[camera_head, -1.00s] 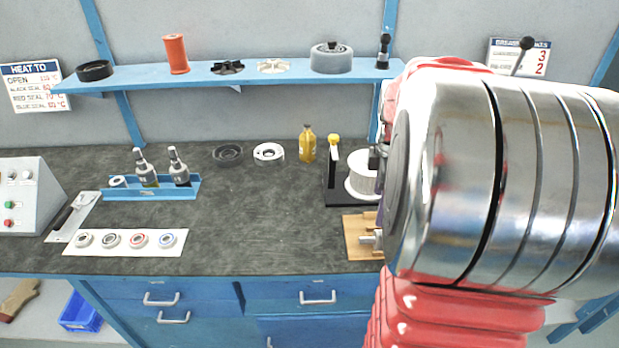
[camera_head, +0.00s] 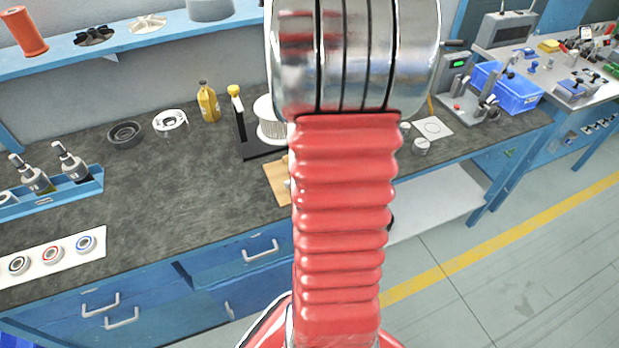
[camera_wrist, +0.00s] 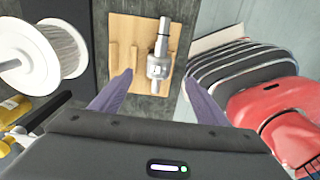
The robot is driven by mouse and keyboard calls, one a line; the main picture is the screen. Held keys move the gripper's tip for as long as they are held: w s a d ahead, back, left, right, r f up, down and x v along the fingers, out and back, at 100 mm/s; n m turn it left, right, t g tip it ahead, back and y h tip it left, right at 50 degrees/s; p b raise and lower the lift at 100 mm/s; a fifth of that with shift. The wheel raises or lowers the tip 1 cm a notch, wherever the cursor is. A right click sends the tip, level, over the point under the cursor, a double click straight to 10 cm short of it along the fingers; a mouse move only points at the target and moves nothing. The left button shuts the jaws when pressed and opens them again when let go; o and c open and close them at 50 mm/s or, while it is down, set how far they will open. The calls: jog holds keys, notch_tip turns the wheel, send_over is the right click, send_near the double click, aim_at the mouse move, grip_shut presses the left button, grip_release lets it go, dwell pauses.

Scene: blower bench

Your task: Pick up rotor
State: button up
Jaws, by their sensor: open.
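The rotor (camera_wrist: 159,62), a metal shaft with a thicker silvery body, lies on a wooden cradle (camera_wrist: 126,50) in the wrist view. My gripper (camera_wrist: 159,77) is open, its two purple-grey fingers apart. The rotor's lower end shows in the gap between the fingertips, with nothing gripped. Whether the fingers are level with it or above it I cannot tell. In the head view the cradle (camera_head: 277,180) shows only at its left edge. My arm hides the rotor and gripper there.
A white spool (camera_wrist: 45,55) on a black stand is left of the cradle. A yellow bottle (camera_head: 208,102), a dark ring (camera_head: 125,134) and a white ring (camera_head: 170,122) stand behind. A blue bin (camera_head: 510,88) is at right. The bench middle (camera_head: 190,190) is clear.

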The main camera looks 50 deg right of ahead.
jog(key=shift+f, duration=2.75)
jog(key=shift+w+f, duration=0.1)
jog(key=shift+f, duration=2.5)
grip_shut()
jog(key=shift+w+r, duration=0.1)
